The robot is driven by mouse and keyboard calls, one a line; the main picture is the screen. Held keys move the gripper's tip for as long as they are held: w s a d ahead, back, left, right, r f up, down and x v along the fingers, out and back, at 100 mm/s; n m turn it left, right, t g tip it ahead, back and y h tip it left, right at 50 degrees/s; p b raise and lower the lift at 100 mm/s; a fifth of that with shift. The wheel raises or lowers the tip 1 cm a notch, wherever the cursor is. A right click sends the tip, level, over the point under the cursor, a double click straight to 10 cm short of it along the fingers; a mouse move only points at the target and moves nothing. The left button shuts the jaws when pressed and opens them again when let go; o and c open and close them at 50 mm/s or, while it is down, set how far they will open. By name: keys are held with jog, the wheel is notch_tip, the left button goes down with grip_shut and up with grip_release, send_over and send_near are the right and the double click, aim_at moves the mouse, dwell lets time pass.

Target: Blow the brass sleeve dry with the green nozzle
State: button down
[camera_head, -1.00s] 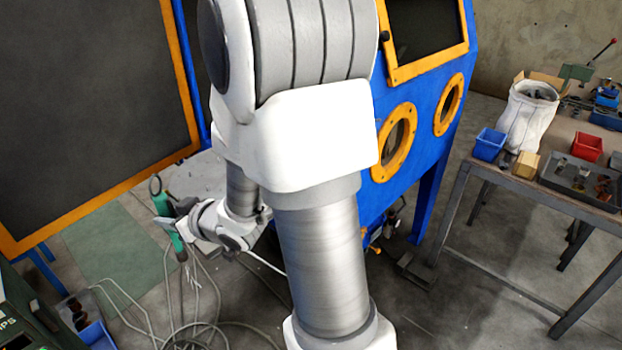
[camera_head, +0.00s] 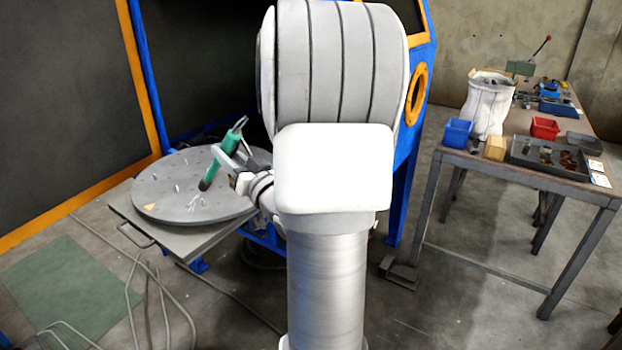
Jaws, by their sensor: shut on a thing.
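The green nozzle (camera_head: 214,170) is held slanted over the round grey turntable (camera_head: 160,190), its dark end pointing down and left, its metal lever end up and right. My gripper (camera_head: 226,158) is shut on the nozzle's green body, coming in from the right. The gap between the dark end and the plate is hard to judge. Small pale bits and a yellow piece (camera_head: 149,207) lie on the turntable. My arm hides the turntable's right side and part of the blue cabinet.
The blue blast cabinet (camera_head: 147,85) with its orange-framed door stands open behind the turntable. A workbench (camera_head: 440,157) at right holds a blue bin (camera_head: 457,133), a red bin (camera_head: 544,128), a white sack (camera_head: 487,108) and a dark parts tray (camera_head: 520,150). Hoses (camera_head: 130,285) lie on the floor at lower left.

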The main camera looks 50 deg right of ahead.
jog(key=s+d+m+t+h+b, duration=0.2)
jog(key=s+d+m+h+b, duration=0.2)
jog(key=s+d+h+b, duration=0.55)
jog(key=w+d+f+y, duration=0.2)
jog(key=f+y, duration=0.1)
jog(key=shift+w+d+f+p, duration=0.1)
jog(key=shift+d+f+p, duration=0.05)
jog(key=shift+f+p, duration=0.2)
jog(key=shift+w+d+r, duration=0.1)
jog(key=shift+w+d, duration=0.45)
jog(key=shift+w, duration=0.1)
dwell(0.7)
notch_tip(320, 180, up, 6)
jog(key=p, duration=0.2)
jog(key=shift+p, duration=0.35)
